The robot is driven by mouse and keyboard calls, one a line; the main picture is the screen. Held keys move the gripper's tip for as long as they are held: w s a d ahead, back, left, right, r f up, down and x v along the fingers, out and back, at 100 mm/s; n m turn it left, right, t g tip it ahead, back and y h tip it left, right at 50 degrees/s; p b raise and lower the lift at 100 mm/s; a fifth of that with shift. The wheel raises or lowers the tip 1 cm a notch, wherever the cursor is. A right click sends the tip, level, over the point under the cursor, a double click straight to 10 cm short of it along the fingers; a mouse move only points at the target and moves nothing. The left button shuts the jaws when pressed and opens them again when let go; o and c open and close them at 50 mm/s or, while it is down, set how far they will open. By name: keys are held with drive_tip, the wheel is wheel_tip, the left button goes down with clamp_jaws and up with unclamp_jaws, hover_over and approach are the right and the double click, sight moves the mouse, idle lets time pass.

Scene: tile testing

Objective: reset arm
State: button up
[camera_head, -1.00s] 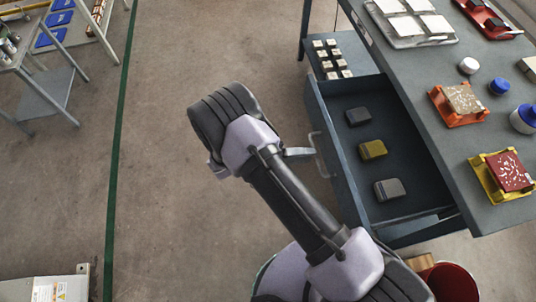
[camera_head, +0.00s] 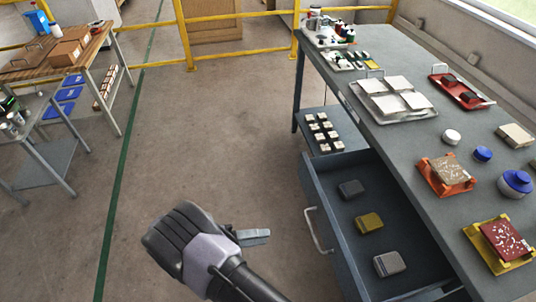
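My arm reaches in from the bottom of the head view. The end of my gripper (camera_head: 252,237) shows as a grey piece beside the dark wrist, over the bare floor. It is left of the open drawer's handle (camera_head: 316,231) and apart from it. Nothing shows held in it, but its fingers are too small and partly hidden to tell open from shut. The drawer (camera_head: 330,205) is pulled out and holds a dark block (camera_head: 351,188), a yellow block (camera_head: 369,221) and a grey block (camera_head: 389,263).
The grey workbench (camera_head: 425,135) on the right carries trays, tile samples, jars and a blue-lidded container (camera_head: 515,183). A lower shelf (camera_head: 340,133) holds several small blocks. Tables stand at the left, and a yellow railing (camera_head: 235,57) at the back. The floor between is clear.

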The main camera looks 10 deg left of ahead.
drive_tip(key=d+r+m+g+y, duration=0.2)
drive_tip(key=d+r+g+y, duration=0.3)
drive_tip(key=r, duration=0.6)
drive_tip(key=d+r+m+g+y, duration=0.25)
drive_tip(key=d+r, duration=0.45)
drive_tip(key=r, duration=0.4)
drive_tip(key=s+d+r+m+t+y, duration=0.4)
drive_tip(key=s+d+r+t+y, duration=0.1)
drive_tip(key=s+r+t+y, duration=0.3)
wheel_tip(320, 180, up, 3)
drive_tip(key=s+y, duration=0.1)
drive_tip(key=s, duration=0.1)
drive_tip(key=shift+s+d, duration=0.3)
drive_tip(key=shift+d, duration=0.1)
